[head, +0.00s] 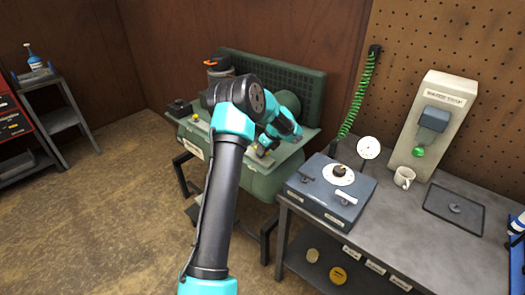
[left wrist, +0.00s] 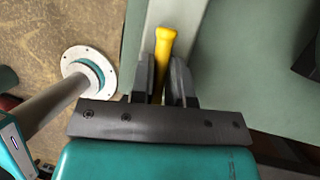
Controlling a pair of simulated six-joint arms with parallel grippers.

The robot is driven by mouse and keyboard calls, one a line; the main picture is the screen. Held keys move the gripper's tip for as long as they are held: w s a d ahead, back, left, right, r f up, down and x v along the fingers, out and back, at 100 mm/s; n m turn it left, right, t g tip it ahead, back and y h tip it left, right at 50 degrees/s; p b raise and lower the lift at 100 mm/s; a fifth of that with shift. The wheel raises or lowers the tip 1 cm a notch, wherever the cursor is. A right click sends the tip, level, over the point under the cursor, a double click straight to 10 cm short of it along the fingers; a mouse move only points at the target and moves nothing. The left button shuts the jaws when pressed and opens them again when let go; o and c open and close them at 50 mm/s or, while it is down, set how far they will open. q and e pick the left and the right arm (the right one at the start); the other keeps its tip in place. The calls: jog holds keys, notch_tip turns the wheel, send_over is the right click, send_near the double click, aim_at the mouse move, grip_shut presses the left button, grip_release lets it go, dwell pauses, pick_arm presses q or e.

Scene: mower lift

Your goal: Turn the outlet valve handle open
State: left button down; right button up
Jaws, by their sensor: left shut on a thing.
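The yellow outlet valve handle (left wrist: 166,40) shows in the left wrist view, pointing up between the two dark fingers of my left gripper (left wrist: 163,78). The fingers are shut on it, and its outer end sticks out beyond them. In the head view my left gripper (head: 263,150) is at the top front of the green compressor (head: 262,182). The arm hides part of the compressor, and the handle cannot be made out clearly there. The valve body is hidden. My right gripper is in neither view.
A green coiled hose (head: 362,92) hangs behind. Bare floor (head: 110,210) lies to the left.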

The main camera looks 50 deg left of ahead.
pick_arm(q)
jog(key=n, duration=0.2)
jog(key=n+g+h, duration=0.1)
jog(key=n, duration=0.1)
jog(key=shift+w+a+n, duration=0.1)
jog(key=shift+w+n, duration=0.05)
jog(key=shift+n, duration=0.15)
jog(key=n+g+h, duration=0.1)
jog(key=n+h, duration=0.1)
jog(key=n, duration=0.2)
jog(key=shift+a, duration=0.15)
jog(key=n+h, duration=0.2)
jog(key=n, duration=0.3)
jog(key=shift+a, duration=0.15)
jog(key=shift+n+t+h, duration=0.4)
jog(key=shift+n+h, duration=0.4)
jog(key=shift+n, duration=1)
jog(key=c, duration=1.1)
grip_release()
jog(key=shift+a, duration=0.1)
